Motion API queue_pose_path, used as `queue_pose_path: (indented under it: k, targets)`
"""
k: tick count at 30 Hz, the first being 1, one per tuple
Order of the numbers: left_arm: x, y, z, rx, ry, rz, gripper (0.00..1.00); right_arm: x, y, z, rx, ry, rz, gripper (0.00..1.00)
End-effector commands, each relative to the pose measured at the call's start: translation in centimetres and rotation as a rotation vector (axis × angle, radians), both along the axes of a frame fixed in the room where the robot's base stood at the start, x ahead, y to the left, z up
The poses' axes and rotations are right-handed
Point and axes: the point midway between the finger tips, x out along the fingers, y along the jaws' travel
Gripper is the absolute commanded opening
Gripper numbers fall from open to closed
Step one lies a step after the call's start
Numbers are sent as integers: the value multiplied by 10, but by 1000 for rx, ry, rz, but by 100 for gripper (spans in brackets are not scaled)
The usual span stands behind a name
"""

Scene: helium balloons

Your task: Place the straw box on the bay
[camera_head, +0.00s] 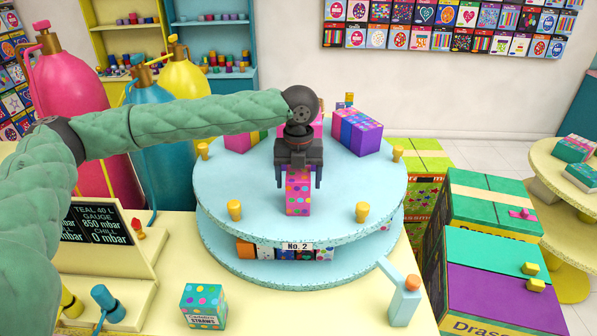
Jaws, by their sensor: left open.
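A small teal box with coloured dots and a "STRAWS" label (203,306) stands on the cream counter, front left of the round stand. I cannot tell which part is the bay. My left gripper (299,180) points down over the upper tier, open, with its fingers on either side of a pink dotted box (298,199). I cannot tell whether they touch it. My right gripper is out of view.
A purple striped box (357,132) stands on the upper tier, with gold pegs (362,211) near its rim. A pale blue dispenser (404,303) stands front right. A pressure display (100,240) and gas cylinders (70,80) are at left. Large cartons (495,275) stand at right.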

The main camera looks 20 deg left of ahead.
Motion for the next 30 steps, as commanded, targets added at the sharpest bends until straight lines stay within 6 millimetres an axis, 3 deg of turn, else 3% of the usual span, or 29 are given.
queue_pose_path:
  k: [4,7,21,30]
  targets:
    - [0,0,6,0,-2,0,76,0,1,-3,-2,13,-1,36]
    - [1,0,17,0,-2,0,76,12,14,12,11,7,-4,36]
    - [1,0,92,-1,-2,0,76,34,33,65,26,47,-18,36]
    - [0,0,120,-1,-1,-1,76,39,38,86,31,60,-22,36]
